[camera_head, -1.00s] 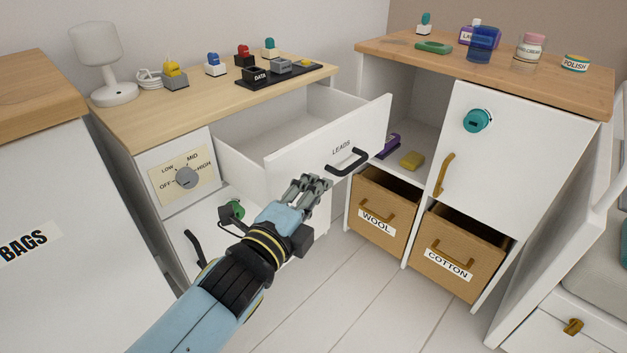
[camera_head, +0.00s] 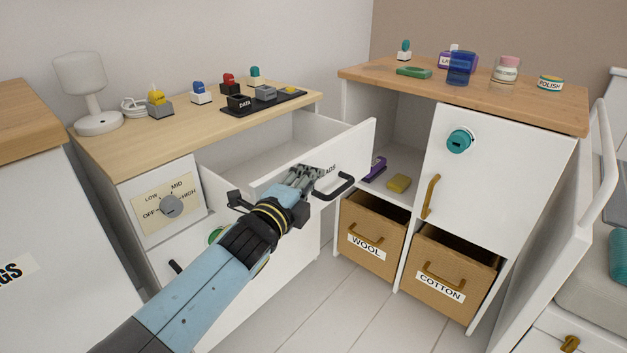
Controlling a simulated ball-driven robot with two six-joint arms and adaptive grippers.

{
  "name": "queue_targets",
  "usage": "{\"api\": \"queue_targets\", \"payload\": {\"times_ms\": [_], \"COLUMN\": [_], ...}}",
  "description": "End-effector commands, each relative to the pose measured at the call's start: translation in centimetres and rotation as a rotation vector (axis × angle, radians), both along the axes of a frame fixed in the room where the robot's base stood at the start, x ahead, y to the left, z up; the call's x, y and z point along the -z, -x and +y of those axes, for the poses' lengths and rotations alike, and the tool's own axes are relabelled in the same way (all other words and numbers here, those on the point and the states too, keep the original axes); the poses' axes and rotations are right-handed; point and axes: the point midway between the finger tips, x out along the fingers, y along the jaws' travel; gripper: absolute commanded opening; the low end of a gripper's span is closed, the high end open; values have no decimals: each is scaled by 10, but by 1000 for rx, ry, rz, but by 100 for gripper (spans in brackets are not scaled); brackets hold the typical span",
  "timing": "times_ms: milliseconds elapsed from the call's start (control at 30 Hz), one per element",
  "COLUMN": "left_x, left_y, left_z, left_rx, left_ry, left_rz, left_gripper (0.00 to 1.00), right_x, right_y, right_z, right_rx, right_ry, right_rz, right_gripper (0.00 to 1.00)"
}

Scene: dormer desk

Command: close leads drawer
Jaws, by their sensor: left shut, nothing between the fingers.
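The leads drawer (camera_head: 353,146) is pulled out of the wooden-topped desk, and its inside looks empty. Its white front carries a label, partly hidden by my gripper, and a black bar handle (camera_head: 335,188). My left gripper (camera_head: 304,176) is shut and empty. Its fingertips are at the drawer front, just left of the handle; I cannot tell whether they touch it. My left arm covers part of the desk below the drawer. My right gripper is not in view.
A dial panel (camera_head: 168,206) is on the desk's left. On the desktop stand a lamp (camera_head: 90,88) and a black tray (camera_head: 242,110) with small connectors. To the right, a cabinet holds the wool bin (camera_head: 362,221) and cotton bin (camera_head: 462,260). The floor between is clear.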

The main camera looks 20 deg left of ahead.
Motion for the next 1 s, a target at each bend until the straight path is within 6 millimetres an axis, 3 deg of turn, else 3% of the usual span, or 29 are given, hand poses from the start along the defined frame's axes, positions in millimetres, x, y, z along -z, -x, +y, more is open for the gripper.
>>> {"api": "queue_targets", "payload": {"times_ms": [267, 700, 1000], "left_x": [1, 1, 0], "left_y": [-2, -38, -42], "left_z": [6, 105, 115], "left_rx": [0, -1, 0], "left_ry": [-2, -4, 0], "left_rz": [0, 0, 0], "left_gripper": [0, 0, 0], "right_x": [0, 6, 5], "right_y": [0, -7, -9], "right_z": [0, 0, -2], "right_rx": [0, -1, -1], "right_ry": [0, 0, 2], "right_rz": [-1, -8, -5], "right_gripper": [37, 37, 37]}}
